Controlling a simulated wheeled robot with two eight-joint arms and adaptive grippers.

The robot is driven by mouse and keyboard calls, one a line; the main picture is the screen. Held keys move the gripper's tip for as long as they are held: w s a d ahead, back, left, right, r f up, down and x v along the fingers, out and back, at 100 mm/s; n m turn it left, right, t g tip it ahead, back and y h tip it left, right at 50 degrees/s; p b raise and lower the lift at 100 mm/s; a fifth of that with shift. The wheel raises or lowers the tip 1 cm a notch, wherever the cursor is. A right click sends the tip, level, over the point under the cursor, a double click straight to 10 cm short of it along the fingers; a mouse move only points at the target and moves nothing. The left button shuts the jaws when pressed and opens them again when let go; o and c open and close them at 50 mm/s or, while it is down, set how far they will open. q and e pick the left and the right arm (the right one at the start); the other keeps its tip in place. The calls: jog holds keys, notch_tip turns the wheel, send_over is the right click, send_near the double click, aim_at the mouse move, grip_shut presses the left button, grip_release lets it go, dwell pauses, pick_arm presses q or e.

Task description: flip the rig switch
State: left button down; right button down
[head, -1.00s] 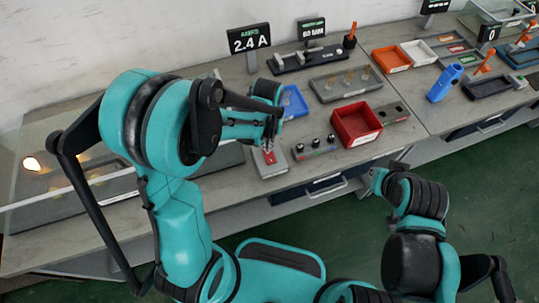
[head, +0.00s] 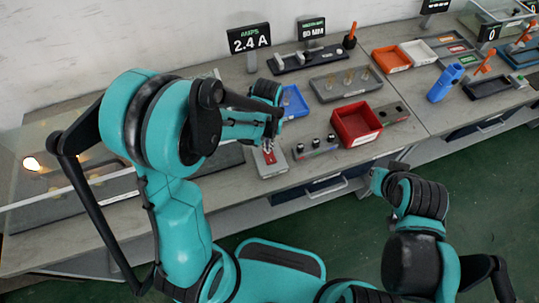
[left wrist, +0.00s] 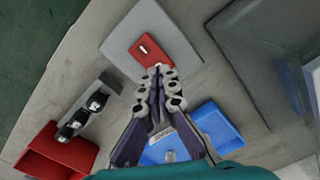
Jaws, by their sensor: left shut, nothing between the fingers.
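The rig switch is a small pale lever on a red plate (left wrist: 150,50) set on a light grey box. In the head view the box (head: 271,170) sits near the bench's front edge, partly covered by my left gripper (head: 268,146). In the left wrist view my left gripper (left wrist: 158,73) is shut and empty. Its fingertips are over the near edge of the red plate, close to the lever. I cannot tell whether they touch it. My right gripper (head: 378,178) is in front of the bench, away from the switch, and its fingers cannot be made out.
A block with several dark knobs (head: 315,148) stands right of the switch box. A red bin (head: 357,124) is further right. A blue tray (head: 294,102) lies behind. A display reading 2.4 A (head: 249,39) stands at the back. A transparent cover is on the left.

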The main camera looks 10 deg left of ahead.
pick_arm(q)
jog(key=shift+f+b, duration=0.85)
jog(key=shift+f, duration=0.2)
jog(key=shift+r, duration=0.1)
jog(key=shift+r+p, duration=2.7)
jog(key=shift+r, duration=0.8)
jog(key=s+a+r+t+b, duration=0.1)
jog(key=s+a+r+t, duration=0.1)
jog(key=s+r, duration=0.3)
jog(key=s+a+r+t+b, duration=0.2)
jog(key=s+r+t, duration=0.3)
jog(key=shift+s+a+r+m, duration=0.15)
jog(key=shift+a+m, duration=0.2)
jog(key=shift+m, duration=0.05)
